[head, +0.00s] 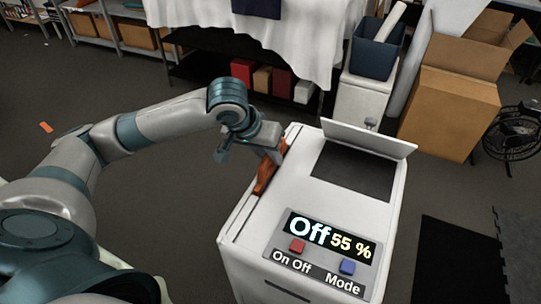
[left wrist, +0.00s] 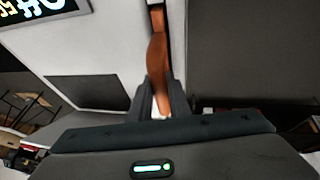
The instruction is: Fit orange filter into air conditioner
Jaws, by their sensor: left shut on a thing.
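The white air conditioner (head: 232,262) stands in front of me, with a display reading "Off 55 %" (head: 330,234). A narrow slot (head: 243,218) runs along the left side of its top. My left gripper (head: 273,152) is shut on the orange filter (head: 264,180), which is upright at the slot line. The left wrist view shows the filter (left wrist: 157,60) between the fingers (left wrist: 159,100), beside the white top and in line with a dark gap. I cannot tell how deep its lower edge sits. My right gripper is not in view.
A raised white flap (head: 368,138) stands behind a dark panel (head: 352,172) on the unit's top. A red button (head: 297,246) and a blue button (head: 348,267) sit at its front. A cardboard box (head: 445,105) and white cabinet (head: 360,105) stand behind. The floor at left is mostly clear.

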